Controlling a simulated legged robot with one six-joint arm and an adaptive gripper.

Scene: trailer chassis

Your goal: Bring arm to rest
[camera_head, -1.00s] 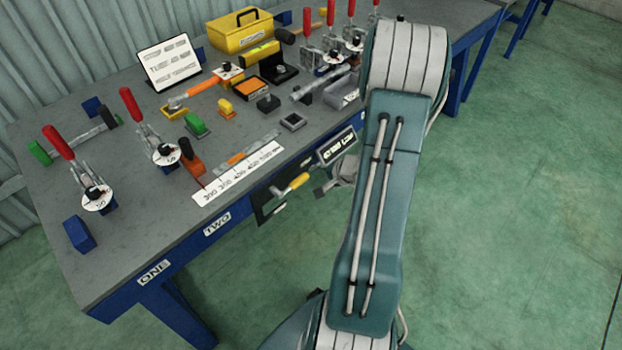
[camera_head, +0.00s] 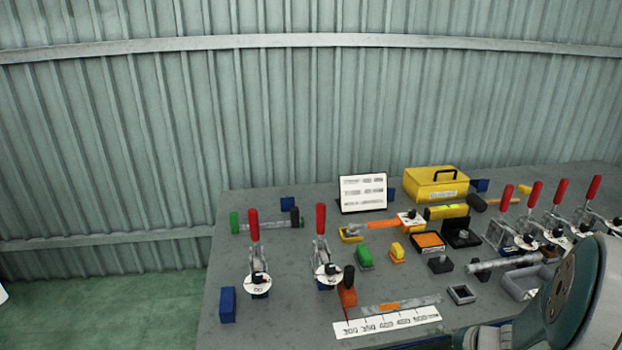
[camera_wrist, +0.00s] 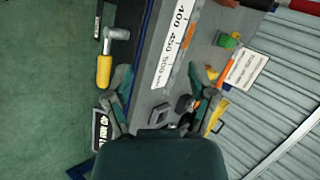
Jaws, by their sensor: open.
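My gripper (camera_wrist: 163,96) shows in the wrist view with its two teal fingers spread apart and nothing between them. It points towards the front edge of the grey workbench. In the head view my teal arm (camera_head: 578,295) fills only the lower right corner, in front of the bench, and the gripper itself is out of that picture. The workbench (camera_head: 222,265) also shows in the wrist view (camera_wrist: 147,72), running up through the middle.
Red-handled clamps (camera_head: 320,250), a yellow toolbox (camera_head: 432,185), a white sign (camera_head: 363,193) and a printed scale strip (camera_head: 390,321) are on the bench. A yellow-handled tool (camera_wrist: 104,70) is beside the bench edge. Green floor (camera_head: 110,310) is clear at left.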

